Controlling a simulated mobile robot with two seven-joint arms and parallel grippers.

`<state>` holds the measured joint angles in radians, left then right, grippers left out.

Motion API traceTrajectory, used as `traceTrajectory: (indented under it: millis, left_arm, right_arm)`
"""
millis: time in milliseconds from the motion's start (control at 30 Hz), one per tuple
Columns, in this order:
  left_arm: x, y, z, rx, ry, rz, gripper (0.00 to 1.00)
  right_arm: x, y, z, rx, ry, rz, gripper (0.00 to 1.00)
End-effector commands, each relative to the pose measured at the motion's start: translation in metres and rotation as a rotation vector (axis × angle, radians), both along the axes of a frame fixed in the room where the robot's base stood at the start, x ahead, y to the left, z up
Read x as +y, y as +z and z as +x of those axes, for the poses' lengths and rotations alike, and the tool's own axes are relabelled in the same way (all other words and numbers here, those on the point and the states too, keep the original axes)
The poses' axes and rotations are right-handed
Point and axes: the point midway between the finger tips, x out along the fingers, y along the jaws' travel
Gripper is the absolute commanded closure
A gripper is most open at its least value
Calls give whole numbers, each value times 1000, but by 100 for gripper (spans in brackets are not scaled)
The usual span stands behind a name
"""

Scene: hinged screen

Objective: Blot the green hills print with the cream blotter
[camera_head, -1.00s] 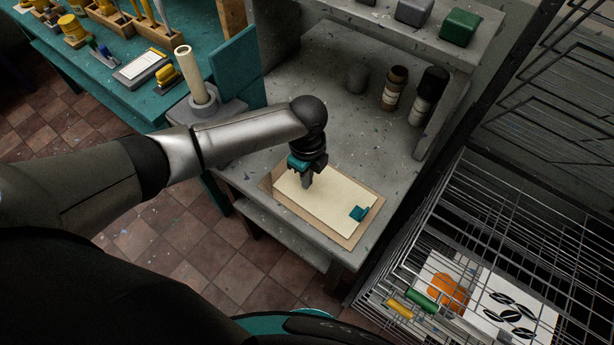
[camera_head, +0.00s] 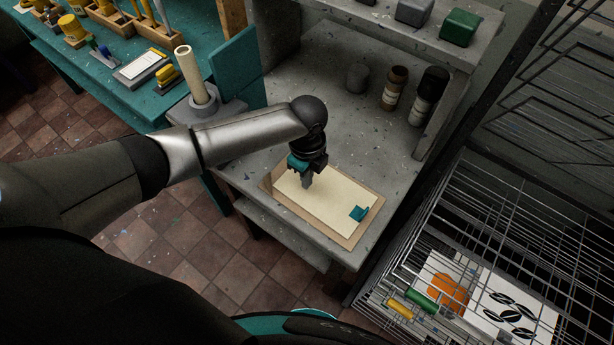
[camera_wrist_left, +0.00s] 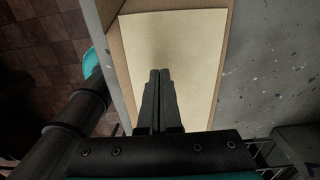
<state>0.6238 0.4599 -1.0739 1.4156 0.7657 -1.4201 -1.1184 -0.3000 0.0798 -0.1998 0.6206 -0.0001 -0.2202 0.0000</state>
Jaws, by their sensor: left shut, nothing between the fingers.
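A cream sheet (camera_head: 325,202), which looks like the blotter, lies flat on a tan board (camera_head: 349,240) on the grey bench. My left gripper (camera_head: 307,185) is shut and empty, pointing down over the sheet's far-left part. Its closed fingers (camera_wrist_left: 159,75) show over the sheet; whether they touch it I cannot tell. My right gripper is out of view.
A wire rack (camera_head: 470,225) stands close on the right. A teal table (camera_head: 120,95) holds tools at the left.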

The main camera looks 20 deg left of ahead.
Motion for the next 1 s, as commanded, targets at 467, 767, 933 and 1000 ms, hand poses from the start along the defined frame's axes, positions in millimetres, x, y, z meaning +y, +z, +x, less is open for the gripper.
traceTrajectory:
  millis: [467,767,933,1000]
  left_arm:
    - [0,-10,0,0,0,0,100]
    - [0,-17,0,0,0,0,100]
    - [0,-16,0,0,0,0,100]
    - [0,-16,0,0,0,0,100]
  right_arm:
    - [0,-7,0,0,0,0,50]
    - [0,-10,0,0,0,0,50]
    - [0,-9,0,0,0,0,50]
    - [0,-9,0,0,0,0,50]
